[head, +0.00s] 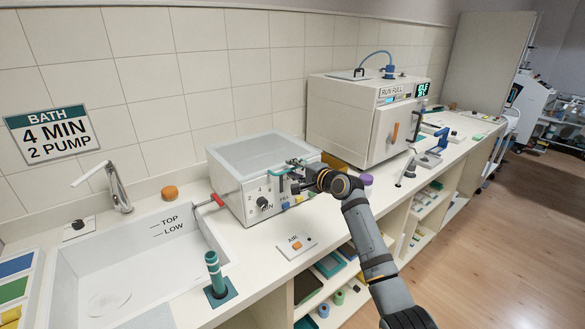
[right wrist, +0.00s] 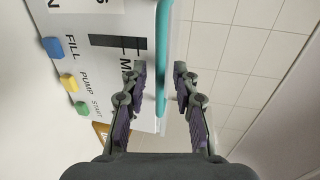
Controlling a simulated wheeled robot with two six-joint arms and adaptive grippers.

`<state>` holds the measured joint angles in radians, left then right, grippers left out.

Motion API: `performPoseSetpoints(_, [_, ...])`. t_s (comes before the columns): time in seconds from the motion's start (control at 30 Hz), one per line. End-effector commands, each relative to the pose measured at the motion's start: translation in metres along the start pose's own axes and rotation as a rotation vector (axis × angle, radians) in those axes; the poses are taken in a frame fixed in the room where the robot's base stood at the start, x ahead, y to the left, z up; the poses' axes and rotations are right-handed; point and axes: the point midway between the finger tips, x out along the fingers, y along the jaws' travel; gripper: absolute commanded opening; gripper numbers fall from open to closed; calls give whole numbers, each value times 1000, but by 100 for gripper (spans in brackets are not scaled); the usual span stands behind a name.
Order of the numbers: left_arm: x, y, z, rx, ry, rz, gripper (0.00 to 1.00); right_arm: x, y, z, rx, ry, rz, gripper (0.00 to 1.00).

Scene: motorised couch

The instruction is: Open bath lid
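The bath (head: 243,202) is a white box on the counter with a dial and labels on its front. Its pale translucent lid (head: 255,152) lies flat on top and looks closed. A teal handle (head: 280,173) runs along the lid's front edge. My right gripper (head: 296,172) is at the right end of the handle. In the right wrist view my right gripper (right wrist: 160,72) is open, with the teal handle (right wrist: 161,45) between its two fingertips and a visible gap at least on the right side. My left gripper is not in view.
FILL, PUMP and START buttons (right wrist: 69,80) sit on the front panel beside the fingers. A sink (head: 130,265) with a tap (head: 117,185) is at the left. A white cabinet machine (head: 365,125) stands to the right. An AIR plate (head: 296,243) lies in front.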

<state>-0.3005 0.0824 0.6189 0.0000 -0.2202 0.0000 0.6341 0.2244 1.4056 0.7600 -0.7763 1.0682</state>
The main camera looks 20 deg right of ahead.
Motion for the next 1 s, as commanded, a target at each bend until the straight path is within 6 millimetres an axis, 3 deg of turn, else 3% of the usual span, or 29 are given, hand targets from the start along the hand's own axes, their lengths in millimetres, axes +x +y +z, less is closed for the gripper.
performPoseSetpoints(0.37, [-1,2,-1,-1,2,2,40,9,0,0,-1,0,1,29])
performPoseSetpoints(0.6, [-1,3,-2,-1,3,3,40,9,1,0,-1,0,1,0])
performPoseSetpoints(1.0, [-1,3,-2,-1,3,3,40,9,1,0,-1,0,2,0])
